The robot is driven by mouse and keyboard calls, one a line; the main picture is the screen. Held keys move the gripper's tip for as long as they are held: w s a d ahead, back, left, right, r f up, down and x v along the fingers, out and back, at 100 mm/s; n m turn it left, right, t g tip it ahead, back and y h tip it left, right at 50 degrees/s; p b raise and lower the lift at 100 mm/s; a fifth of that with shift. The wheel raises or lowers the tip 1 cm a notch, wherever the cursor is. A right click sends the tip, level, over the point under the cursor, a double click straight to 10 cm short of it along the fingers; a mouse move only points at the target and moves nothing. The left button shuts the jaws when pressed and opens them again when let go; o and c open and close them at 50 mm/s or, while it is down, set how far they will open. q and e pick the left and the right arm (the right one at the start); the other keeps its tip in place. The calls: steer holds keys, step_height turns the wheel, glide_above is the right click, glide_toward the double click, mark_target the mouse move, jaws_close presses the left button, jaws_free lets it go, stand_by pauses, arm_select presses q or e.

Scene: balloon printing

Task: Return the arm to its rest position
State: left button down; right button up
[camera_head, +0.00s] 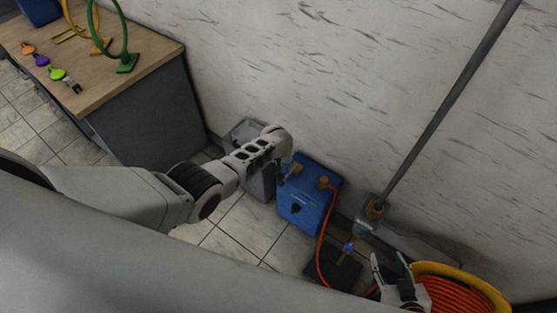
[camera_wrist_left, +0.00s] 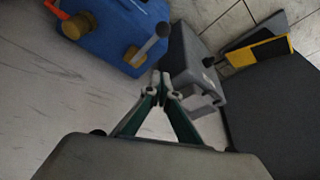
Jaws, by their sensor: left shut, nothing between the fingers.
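My left arm reaches in from the left in the head view, and its gripper (camera_head: 281,180) points down beside a blue box (camera_head: 306,205) with brass fittings. In the left wrist view the left gripper (camera_wrist_left: 161,78) has its green fingers closed together at the tips with nothing between them. The blue box (camera_wrist_left: 112,30) and a lever on it are just beyond the fingertips; contact is not visible. My right gripper (camera_head: 387,257) is at the lower right in the head view, fingers apart and empty, in front of a coil of orange hose (camera_head: 462,296).
A grey bin (camera_head: 241,131) stands behind my left forearm, between the desk (camera_head: 150,62) and the blue box. A grey pole (camera_head: 440,110) leans along the wall. A red hose (camera_head: 322,240) runs from the box.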

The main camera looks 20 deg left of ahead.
arm_select(q)
steer(key=shift+s+r, duration=0.15)
steer(key=shift+r, duration=0.15)
stand_by(0.5)
steer(key=s+f+m+t+h, duration=0.2)
steer(key=s+f+m+t, duration=0.15)
steer(key=s, duration=1.15)
steer(key=s+a+r+m+t, duration=0.2)
steer(key=s+a+r+t, duration=0.1)
steer(key=s+r, duration=0.9)
steer(key=s, duration=0.2)
steer(key=shift+s+a+h, duration=0.3)
steer(key=shift+s+a, duration=0.05)
steer(key=shift+a, duration=0.05)
